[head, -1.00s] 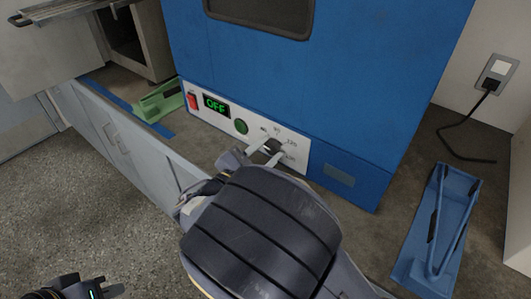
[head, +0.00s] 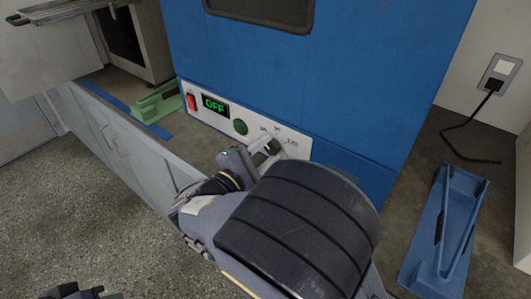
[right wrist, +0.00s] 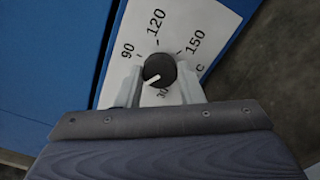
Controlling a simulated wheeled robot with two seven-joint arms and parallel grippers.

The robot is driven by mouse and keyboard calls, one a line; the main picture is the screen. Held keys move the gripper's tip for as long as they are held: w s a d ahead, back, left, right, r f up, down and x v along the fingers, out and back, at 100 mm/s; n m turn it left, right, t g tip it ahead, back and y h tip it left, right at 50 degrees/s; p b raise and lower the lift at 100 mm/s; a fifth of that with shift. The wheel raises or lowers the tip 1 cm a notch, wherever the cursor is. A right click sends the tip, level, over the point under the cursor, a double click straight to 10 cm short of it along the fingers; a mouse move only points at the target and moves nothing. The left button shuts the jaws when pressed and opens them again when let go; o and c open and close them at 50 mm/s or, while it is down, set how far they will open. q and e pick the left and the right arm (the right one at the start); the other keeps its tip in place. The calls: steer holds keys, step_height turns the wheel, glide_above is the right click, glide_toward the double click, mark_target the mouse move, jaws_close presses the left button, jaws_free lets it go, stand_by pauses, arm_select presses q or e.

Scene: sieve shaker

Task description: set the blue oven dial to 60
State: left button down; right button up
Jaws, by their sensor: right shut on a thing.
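The blue oven (head: 345,75) has a white control panel with a black dial (right wrist: 158,66). The marks 90, 120 and 150 are readable; no 60 mark is visible, and the left finger covers part of the scale. My right gripper (right wrist: 157,84) is shut on the dial, one finger on each side; it also shows at the panel in the head view (head: 262,154). My left gripper (head: 84,293) is only partly in view at the bottom left.
The panel also has a red switch (head: 191,101), a display (head: 215,104) reading OFF and a green button (head: 240,127). A blue stand (head: 445,230) lies right of the oven, below a plugged-in black cord (head: 445,142). A green holder (head: 158,101) is to the left.

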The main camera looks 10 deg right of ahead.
steer(key=o, duration=1)
steer(key=shift+c, duration=0.2)
steer(key=shift+p+v, duration=0.45)
steer(key=shift+v, duration=3.5)
steer(key=shift+s, duration=0.1)
